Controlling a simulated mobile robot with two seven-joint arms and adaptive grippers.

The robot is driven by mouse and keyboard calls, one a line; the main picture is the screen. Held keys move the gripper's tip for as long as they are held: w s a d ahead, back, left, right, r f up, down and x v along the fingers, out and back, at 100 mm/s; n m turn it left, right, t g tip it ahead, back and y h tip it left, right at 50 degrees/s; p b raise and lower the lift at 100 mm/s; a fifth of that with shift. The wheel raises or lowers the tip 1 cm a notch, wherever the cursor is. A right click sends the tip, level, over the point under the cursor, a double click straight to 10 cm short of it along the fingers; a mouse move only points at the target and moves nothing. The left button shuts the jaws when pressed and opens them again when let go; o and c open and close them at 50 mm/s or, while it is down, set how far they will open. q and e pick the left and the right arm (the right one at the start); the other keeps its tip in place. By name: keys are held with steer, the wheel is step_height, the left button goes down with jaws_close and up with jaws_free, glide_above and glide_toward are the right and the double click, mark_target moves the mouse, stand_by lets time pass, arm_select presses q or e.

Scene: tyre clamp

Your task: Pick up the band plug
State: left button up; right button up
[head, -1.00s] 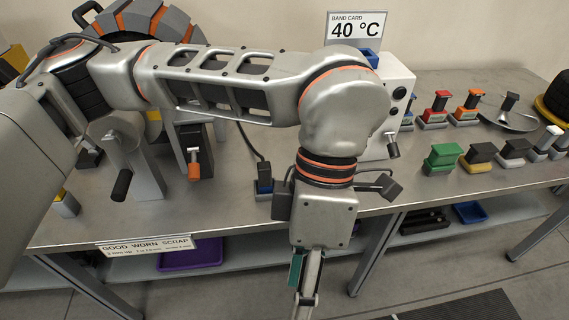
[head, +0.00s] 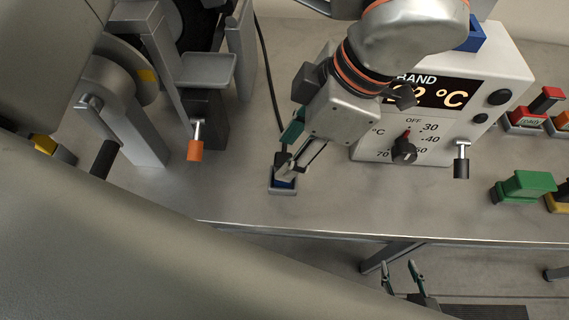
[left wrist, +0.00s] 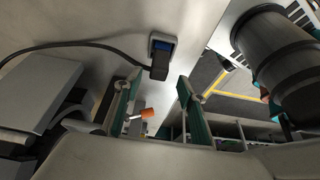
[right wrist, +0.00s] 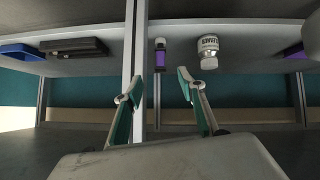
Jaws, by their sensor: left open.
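The band plug (head: 281,160) is a dark plug with a black cable. It stands in a small blue socket (head: 283,184) on the bench, left of the white control box. In the left wrist view the plug (left wrist: 160,67) sits at the blue socket (left wrist: 162,44), just beyond the fingertips and roughly between them. My left gripper (head: 290,150) is open, over the plug and close to it; it partly covers the plug in the head view. Contact cannot be told. My right gripper (head: 403,274) is open and empty, low in front of the bench; it also shows in the right wrist view (right wrist: 158,90).
The white control box (head: 480,70) with dial and display stands right of the plug. An orange-handled lever (head: 195,143) and grey machine parts are to the left. Green block (head: 527,186) is further right. Bench front between them is clear. Shelf items (right wrist: 208,52) face my right gripper.

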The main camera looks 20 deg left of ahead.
mark_target(286, 159)
arm_select(q)
steer(key=x, duration=0.4)
steer(key=shift+w+d+b, duration=0.15)
steer(key=shift+b, duration=0.15)
steer(key=shift+f, duration=0.3)
jaws_close()
arm_select(e)
steer(key=shift+w+a+r, duration=0.1)
steer(key=shift+w+r, duration=0.3)
steer(key=shift+w, duration=0.15)
steer(key=shift+s+f, duration=0.1)
